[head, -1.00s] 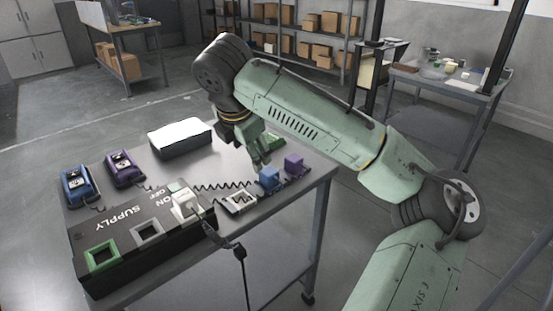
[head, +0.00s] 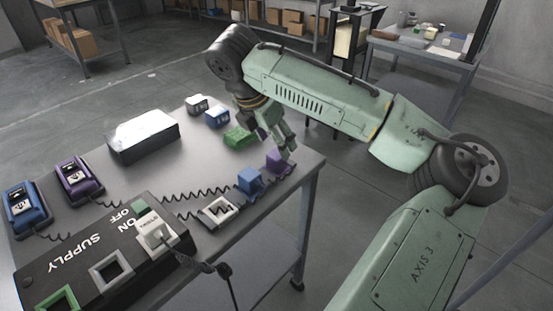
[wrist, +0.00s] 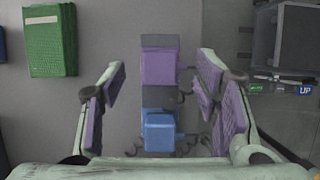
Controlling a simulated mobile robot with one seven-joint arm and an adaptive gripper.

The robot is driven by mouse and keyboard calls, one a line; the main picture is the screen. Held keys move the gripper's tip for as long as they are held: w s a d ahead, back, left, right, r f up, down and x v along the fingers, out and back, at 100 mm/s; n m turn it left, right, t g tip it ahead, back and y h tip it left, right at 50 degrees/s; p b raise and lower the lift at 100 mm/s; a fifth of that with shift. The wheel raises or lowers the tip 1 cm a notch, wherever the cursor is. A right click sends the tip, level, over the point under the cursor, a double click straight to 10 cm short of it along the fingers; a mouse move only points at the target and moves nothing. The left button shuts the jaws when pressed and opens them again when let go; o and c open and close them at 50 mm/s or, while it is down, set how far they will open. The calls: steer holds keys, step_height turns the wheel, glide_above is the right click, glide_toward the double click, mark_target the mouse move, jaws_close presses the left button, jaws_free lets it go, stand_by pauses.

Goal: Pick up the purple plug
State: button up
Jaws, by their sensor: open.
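The purple plug (head: 276,163) sits near the right edge of the table, just behind a blue plug (head: 249,181). In the wrist view the purple plug (wrist: 159,66) lies between my open fingers, a little beyond their tips, with the blue plug (wrist: 159,132) nearer the palm side. My gripper (head: 285,149) is open and empty, above and beside the purple plug in the head view; the fingers partly overlap it there. It also shows in the wrist view (wrist: 160,80). Whether the fingers touch the plug cannot be told.
A green block (head: 239,138) lies left of my gripper, with another blue block (head: 217,118) and a white one (head: 197,104) behind. The black supply box (head: 90,262), a white-topped box (head: 143,136), coiled cords and a grey socket (head: 218,210) occupy the table (head: 200,160).

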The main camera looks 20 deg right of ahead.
mark_target(276, 154)
steer(key=shift+s+a+p+x, duration=0.1)
steer(key=shift+a+p+x, duration=0.2)
steer(key=shift+x, duration=1)
steer(key=shift+s+a+p+x, duration=0.15)
steer(key=shift+p+x, duration=0.25)
steer(key=shift+x, duration=0.9)
steer(key=shift+d+f, duration=0.1)
steer(key=shift+f, duration=0.05)
steer(key=c, duration=1.2)
steer(key=shift+o, duration=0.2)
step_height(276, 154, up, 10)
steer(key=shift+b, duration=0.75)
